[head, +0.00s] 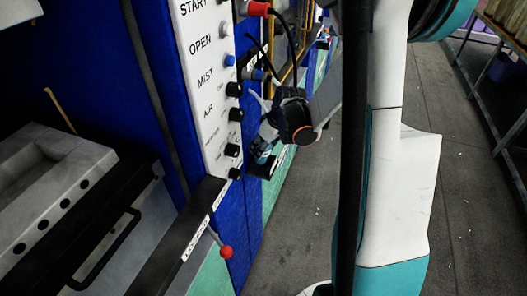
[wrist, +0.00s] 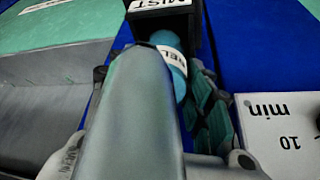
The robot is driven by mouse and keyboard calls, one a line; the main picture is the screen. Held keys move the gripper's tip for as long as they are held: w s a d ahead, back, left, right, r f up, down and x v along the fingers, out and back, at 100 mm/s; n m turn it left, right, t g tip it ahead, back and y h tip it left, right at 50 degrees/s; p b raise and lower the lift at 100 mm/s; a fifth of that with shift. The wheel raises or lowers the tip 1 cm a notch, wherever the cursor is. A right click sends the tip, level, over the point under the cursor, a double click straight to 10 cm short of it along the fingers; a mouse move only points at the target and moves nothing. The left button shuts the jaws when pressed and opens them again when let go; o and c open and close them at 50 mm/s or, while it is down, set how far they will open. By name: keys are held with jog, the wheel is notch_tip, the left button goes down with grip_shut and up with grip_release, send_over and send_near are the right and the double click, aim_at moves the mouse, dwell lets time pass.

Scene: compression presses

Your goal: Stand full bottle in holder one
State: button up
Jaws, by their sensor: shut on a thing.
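The bottle is blue with a white label, partly readable, in the wrist view (wrist: 174,68). In the head view it is a small teal and white shape (head: 263,153) below my gripper (head: 268,133). My gripper is shut on the bottle, its dark fingers with teal pads on the right (wrist: 212,118). The holder is a black box with a white label reading MIST (wrist: 193,24), and the bottle's far end is at its opening. In the head view the holder (head: 263,171) is on the panel side. I cannot tell whether the bottle is seated; a large grey-green rounded shape hides much of it.
A white control panel (head: 208,90) with knobs and buttons is just left of my gripper. A red-knobbed lever (head: 226,252) sticks out below it. A grey press block (head: 45,185) is at left. Open floor (head: 300,225) lies to the right, with a shelf rack (head: 490,75) beyond.

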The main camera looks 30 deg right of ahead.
jog(key=shift+f, duration=0.65)
grip_shut()
jog(key=o, duration=1.4)
grip_release()
jog(key=shift+o, duration=0.7)
jog(key=shift+w+f, duration=0.1)
jog(key=shift+w, duration=0.05)
jog(key=shift+r, duration=0.2)
jog(key=shift+o, duration=0.5)
jog(key=p+v, duration=0.3)
jog(key=v, duration=0.8)
jog(key=shift+r+p, duration=0.3)
jog(key=shift+p, duration=0.05)
jog(key=n+b, duration=0.2)
jog(key=n, duration=0.4)
send_near(273, 162)
jog(key=shift+y, duration=0.3)
jog(key=b+x, duration=0.5)
jog(key=shift+d+f, duration=0.15)
jog(key=shift+d, duration=0.05)
